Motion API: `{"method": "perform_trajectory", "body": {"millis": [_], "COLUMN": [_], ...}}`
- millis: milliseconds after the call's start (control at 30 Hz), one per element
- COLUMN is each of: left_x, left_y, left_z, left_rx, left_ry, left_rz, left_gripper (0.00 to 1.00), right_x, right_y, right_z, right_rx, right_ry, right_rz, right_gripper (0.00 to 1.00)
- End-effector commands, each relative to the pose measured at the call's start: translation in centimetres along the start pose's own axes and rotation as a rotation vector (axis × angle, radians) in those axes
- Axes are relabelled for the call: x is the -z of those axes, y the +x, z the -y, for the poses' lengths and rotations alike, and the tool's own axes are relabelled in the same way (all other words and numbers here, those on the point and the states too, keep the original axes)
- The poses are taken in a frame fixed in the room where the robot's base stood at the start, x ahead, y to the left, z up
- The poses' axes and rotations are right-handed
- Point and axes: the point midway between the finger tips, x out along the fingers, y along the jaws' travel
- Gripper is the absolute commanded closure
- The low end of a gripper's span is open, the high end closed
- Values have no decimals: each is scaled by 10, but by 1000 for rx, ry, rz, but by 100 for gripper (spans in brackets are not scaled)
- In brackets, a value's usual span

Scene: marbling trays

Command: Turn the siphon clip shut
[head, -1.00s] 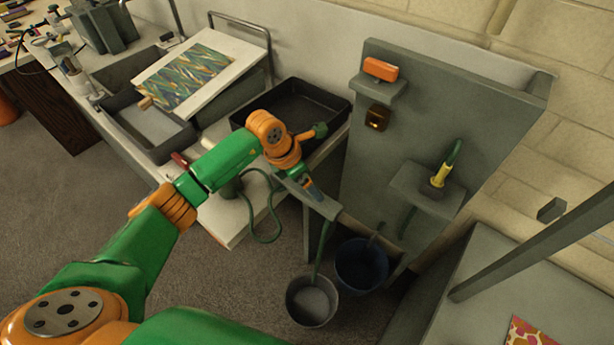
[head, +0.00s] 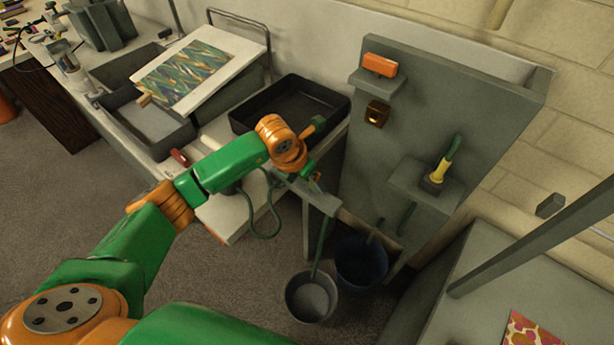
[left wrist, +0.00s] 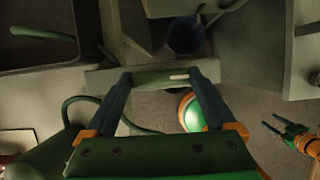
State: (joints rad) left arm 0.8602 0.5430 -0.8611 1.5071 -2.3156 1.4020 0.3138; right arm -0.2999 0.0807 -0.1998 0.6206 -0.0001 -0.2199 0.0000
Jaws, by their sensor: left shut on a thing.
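My left gripper (head: 317,182) is at a grey-green ledge (head: 322,203) at the tray bench's front right corner. In the left wrist view its two dark fingers (left wrist: 160,77) stand on either side of a short pale bar (left wrist: 180,77), which looks like the siphon clip's lever. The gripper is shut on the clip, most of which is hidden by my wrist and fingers. A green siphon hose (head: 320,246) hangs from the ledge into a grey bucket (head: 312,297). My right gripper (left wrist: 270,126) shows at the right of the left wrist view, its fingers apart and empty.
A dark blue bucket (head: 361,262) stands right of the grey one. A black tray (head: 335,125) lies behind my wrist. A green hose loop (head: 277,225) hangs off the bench. A grey panel (head: 440,120) with small shelves rises at the right.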

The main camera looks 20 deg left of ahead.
Motion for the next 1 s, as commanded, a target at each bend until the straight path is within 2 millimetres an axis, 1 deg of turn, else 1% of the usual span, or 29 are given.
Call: {"method": "perform_trajectory", "body": {"millis": [133,167,200,400,467,567,700,800,900,1000], "left_x": [-1,-1,-1,-1,-1,-1,-1,-1,-1,-1], "left_y": [-1,-1,-1,-1,-4,-22,-51,-65,-71,-72], "left_z": [0,0,0,0,0,-1,-1,-1,0,0], "left_rx": [0,0,0,0,1,-1,-2,-1,0,0], "left_ry": [2,2,2,3,2,5,5,3,3,3], "left_rz": [4,4,4,3,5,9,9,7,4,3], "left_gripper": [66,7,0,0,0,0,0,0,0,0], "right_x": [0,0,0,0,0,-1,-2,-2,-2,-2], "right_y": [0,0,0,0,2,8,17,20,19,19], "right_z": [0,0,0,0,0,0,0,1,1,1], "right_rx": [0,0,0,0,0,0,0,1,1,1], "right_ry": [0,0,0,0,0,0,0,0,0,0], "right_rz": [0,0,0,0,0,0,0,0,0,0], "right_gripper": [45,45,45,45,45,45,45,45,45,45]}}
